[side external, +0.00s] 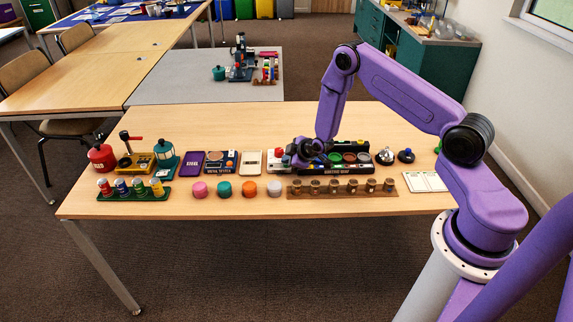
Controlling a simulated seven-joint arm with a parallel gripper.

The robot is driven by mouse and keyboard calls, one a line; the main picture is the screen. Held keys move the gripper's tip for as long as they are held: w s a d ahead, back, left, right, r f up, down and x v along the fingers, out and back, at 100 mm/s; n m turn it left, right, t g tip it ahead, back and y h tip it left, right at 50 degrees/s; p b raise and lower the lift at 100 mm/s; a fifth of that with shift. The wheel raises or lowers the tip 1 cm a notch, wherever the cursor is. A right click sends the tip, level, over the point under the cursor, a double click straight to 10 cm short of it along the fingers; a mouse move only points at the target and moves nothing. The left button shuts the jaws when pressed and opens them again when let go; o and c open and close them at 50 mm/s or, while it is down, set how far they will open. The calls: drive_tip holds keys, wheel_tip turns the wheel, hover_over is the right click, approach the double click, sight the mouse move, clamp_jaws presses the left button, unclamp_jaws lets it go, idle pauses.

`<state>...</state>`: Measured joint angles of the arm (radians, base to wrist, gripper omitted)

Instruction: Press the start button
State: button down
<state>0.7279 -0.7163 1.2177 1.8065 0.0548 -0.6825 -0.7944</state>
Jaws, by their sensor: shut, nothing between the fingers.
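My gripper (300,160) is low over the left end of a long black sorting mat (350,168) on the wooden table. It is shut, with nothing seen held. It is small here, and I cannot tell whether its tips touch anything. The mat carries light lettering and round coloured spots, including red ones. My wrist hides part of its left end. A small red and white part (279,153) shows just left of my gripper. No label reading start is legible, so I cannot tell which part is the start button.
A row of small brown cups (343,186) and several coloured round pieces (224,189) stand in front. A silver bell-like piece (386,156) and a dark knob (406,155) are right of the mat. A red canister (102,157) stands far left. The table's back is clear.

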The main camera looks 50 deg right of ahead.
drive_tip(key=shift+f, duration=0.2)
idle(0.4)
drive_tip(key=shift+r, duration=0.85)
drive_tip(key=shift+r, duration=2.55)
drive_tip(key=shift+a, duration=0.1)
